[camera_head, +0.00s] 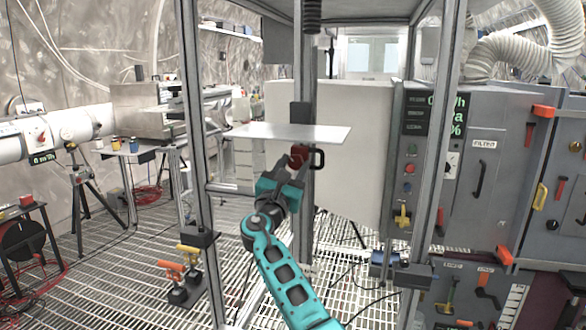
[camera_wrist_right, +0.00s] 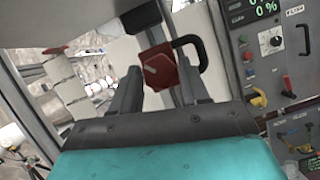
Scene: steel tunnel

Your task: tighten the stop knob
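A red knob (camera_head: 299,154), which looks like the stop knob, sits on the upright metal post just under a flat pale plate (camera_head: 290,133). A black curved handle (camera_head: 318,158) is beside it on the right. My right gripper (camera_head: 287,172) is just in front of and below the knob, and its teal body hides part of the post. In the right wrist view the two dark fingers (camera_wrist_right: 157,92) are apart, with the red knob (camera_wrist_right: 160,68) showing between and beyond them. I cannot tell if a finger touches it. My left gripper is out of view.
Metal frame posts stand left (camera_head: 196,120) and right (camera_head: 437,150) of my arm. A grey control cabinet (camera_head: 486,180) with knobs and handles is at the right. Orange and yellow valve handles (camera_head: 183,268) stand low at the left. The floor is open grating.

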